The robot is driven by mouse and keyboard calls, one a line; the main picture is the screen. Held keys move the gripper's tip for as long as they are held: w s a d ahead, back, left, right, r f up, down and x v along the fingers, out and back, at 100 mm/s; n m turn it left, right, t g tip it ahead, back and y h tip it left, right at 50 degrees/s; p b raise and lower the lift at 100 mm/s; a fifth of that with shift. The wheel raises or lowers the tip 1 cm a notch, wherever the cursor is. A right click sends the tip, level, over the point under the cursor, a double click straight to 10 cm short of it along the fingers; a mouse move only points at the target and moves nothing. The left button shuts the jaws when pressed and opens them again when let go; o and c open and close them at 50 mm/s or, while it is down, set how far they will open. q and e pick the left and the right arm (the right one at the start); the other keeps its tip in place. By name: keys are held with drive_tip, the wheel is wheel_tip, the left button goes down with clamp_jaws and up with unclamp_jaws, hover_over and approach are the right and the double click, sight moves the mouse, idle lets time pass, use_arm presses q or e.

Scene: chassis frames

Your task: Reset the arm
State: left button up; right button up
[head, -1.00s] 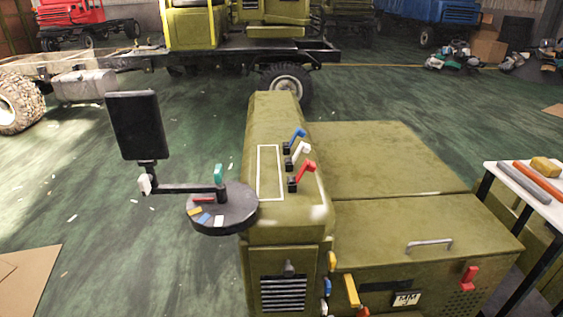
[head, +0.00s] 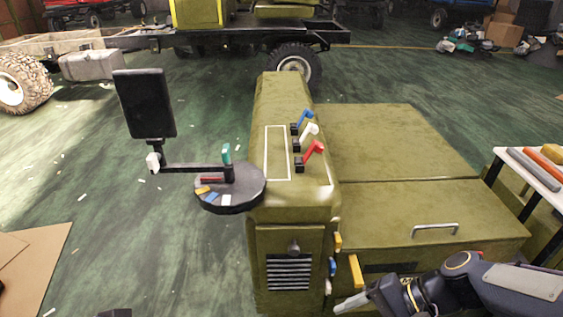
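A black swivel arm (head: 190,168) with a dark screen (head: 146,104) on its left end reaches left from a round black disc (head: 231,194). The disc sits beside the olive console (head: 290,205) and carries red, yellow, blue and white marks. A teal handle (head: 226,154) stands upright at the arm's right end, and a white knob (head: 152,161) is below the screen. My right gripper (head: 362,303) is low at the front of the console, far from the swivel arm; its opening cannot be made out. My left gripper is not clearly in view.
Blue (head: 304,118), white (head: 309,132) and red (head: 314,150) levers stand on the console beside a white-outlined rectangle (head: 278,153). A yellow handle (head: 355,271) is on the front near my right gripper. A table (head: 528,173) with bars stands right. Floor at left is mostly open.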

drive_tip(key=s+d+r+n+t+h, duration=0.5)
drive_tip(key=d+n+t+h, duration=0.1)
wheel_tip(320, 180, up, 21)
drive_tip(key=p, duration=2.1)
drive_tip(key=shift+w+d+n, duration=0.2)
drive_tip(key=shift+d+n, duration=0.05)
drive_tip(key=shift+n, duration=0.05)
drive_tip(key=shift+f, duration=0.1)
